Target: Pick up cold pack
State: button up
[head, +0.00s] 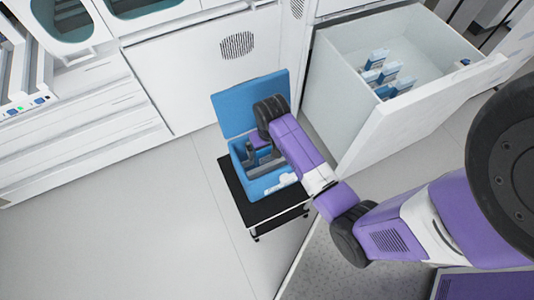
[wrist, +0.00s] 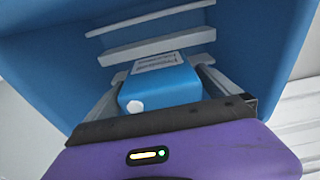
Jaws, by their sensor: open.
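A blue cold pack (wrist: 162,88) with a white cap and a pale printed label lies ahead of my gripper in the wrist view. It sits inside an open blue cooler box (head: 282,182), which also fills the wrist view (wrist: 50,75). My gripper (head: 258,158) reaches down into the box. Its jaws are open, with the pack between or just beyond the fingers; I cannot tell whether they touch it. Several blue-and-white packs (head: 388,72) stand in the open white drawer at the upper right. My arm hides part of the box interior.
The box stands on a small black cart (head: 238,195), its lid (head: 235,105) raised at the back. The open drawer (head: 400,125) juts out to the right of my arm. White cabinets (head: 185,80) line the back. The floor at left is clear.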

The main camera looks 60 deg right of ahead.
jog(key=c, duration=1.2)
jog(key=shift+c, duration=0.8)
jog(key=shift+r, duration=0.1)
